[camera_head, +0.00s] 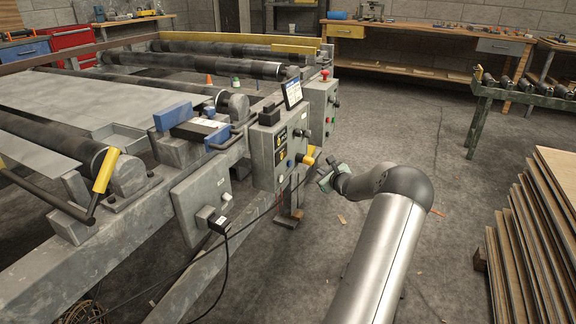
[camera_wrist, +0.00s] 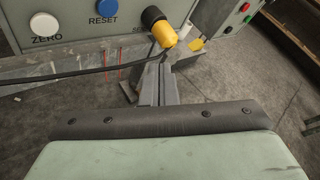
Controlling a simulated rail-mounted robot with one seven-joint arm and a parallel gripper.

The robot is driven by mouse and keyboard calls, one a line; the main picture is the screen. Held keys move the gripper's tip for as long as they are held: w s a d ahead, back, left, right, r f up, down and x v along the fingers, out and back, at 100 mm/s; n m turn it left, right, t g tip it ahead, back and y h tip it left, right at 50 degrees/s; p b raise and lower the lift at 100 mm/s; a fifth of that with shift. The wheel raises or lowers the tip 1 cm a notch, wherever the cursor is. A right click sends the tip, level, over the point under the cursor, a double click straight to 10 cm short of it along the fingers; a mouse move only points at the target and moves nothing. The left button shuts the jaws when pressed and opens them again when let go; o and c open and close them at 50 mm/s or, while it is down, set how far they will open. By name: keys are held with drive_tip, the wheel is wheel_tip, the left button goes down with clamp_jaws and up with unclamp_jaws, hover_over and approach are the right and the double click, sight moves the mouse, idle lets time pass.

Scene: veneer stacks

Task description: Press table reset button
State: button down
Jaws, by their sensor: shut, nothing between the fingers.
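The blue button (camera_wrist: 107,8) labelled RESET is at the top of the wrist view, partly cut by the frame edge. It sits on a grey control panel (camera_wrist: 75,30), between a white ZERO button (camera_wrist: 43,25) and a black and yellow knob (camera_wrist: 163,33). My gripper (camera_wrist: 160,68) is shut and empty, with its fingertips just below the yellow knob in the picture, right of and below the blue button. I cannot tell whether the fingertips touch the knob.
The roller table (camera_head: 60,100) fills the left. A second control box (camera_head: 321,105) with a red knob stands behind the panel. A black cable (camera_wrist: 85,73) crosses below the buttons. Stacked veneer sheets (camera_head: 545,220) stand at the right. The floor (camera_head: 400,130) between is mostly clear.

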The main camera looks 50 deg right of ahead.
sight(290, 164)
drive_tip(key=shift+w+a, duration=0.1)
drive_tip(key=w+a+b, duration=0.2)
drive_tip(key=w+b, duration=0.1)
drive_tip(key=w, duration=0.5)
drive_tip(key=shift+w+a, duration=0.15)
drive_tip(key=shift+a, duration=0.2)
drive_tip(key=shift+r, duration=0.1)
idle(1.9)
drive_tip(key=shift+w+a+b, duration=0.1)
drive_tip(key=shift+w+b, duration=0.25)
drive_tip(key=shift+b, duration=0.25)
